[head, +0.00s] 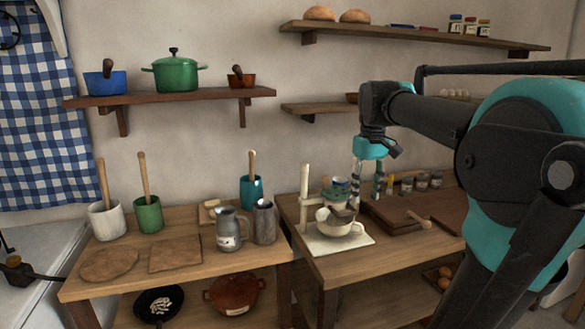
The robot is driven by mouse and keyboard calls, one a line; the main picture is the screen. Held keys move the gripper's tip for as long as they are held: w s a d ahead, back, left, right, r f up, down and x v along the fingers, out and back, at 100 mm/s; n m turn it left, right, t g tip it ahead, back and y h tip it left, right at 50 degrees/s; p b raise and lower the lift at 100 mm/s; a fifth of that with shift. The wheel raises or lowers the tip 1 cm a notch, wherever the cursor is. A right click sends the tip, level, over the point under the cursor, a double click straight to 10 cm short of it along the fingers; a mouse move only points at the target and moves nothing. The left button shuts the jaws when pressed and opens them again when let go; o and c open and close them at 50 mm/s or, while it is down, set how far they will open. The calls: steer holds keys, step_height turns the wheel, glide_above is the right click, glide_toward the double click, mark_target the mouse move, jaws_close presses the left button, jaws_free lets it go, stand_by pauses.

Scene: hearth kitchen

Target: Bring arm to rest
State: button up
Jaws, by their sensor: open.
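My arm comes in from the right and bends down at its wrist. My gripper (367,182) hangs pointing downward over the right-hand table (350,265), its two fingers apart and nothing seen between them. Below and left of it, a cream cup (336,228) stands on a pale mat (323,243) beside a white upright stand (304,198). A small greyish bowl-like piece sits over the cup; whether it touches is unclear. The gripper's height above the table is hard to tell from this one view.
Behind the gripper stand several small jars (421,181); a brown board (395,213) lies to the right. The left table (190,270) holds a metal jug (229,232) and crocks. A shelf (180,96) with a green pot (175,75) is on the wall. Air left of the gripper looks clear.

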steer(key=s+f+m+t, duration=0.1)
steer(key=s+f, duration=0.3)
steer(key=f, duration=0.5)
steer(key=s+f+m+t, duration=0.1)
steer(key=s+f, duration=0.4)
steer(key=f, duration=0.5)
steer(key=s+a+f+m+t, duration=0.1)
steer(key=s+f, duration=0.3)
steer(key=f, duration=0.6)
steer(key=shift+s+t, duration=0.25)
steer(key=shift+t, duration=0.25)
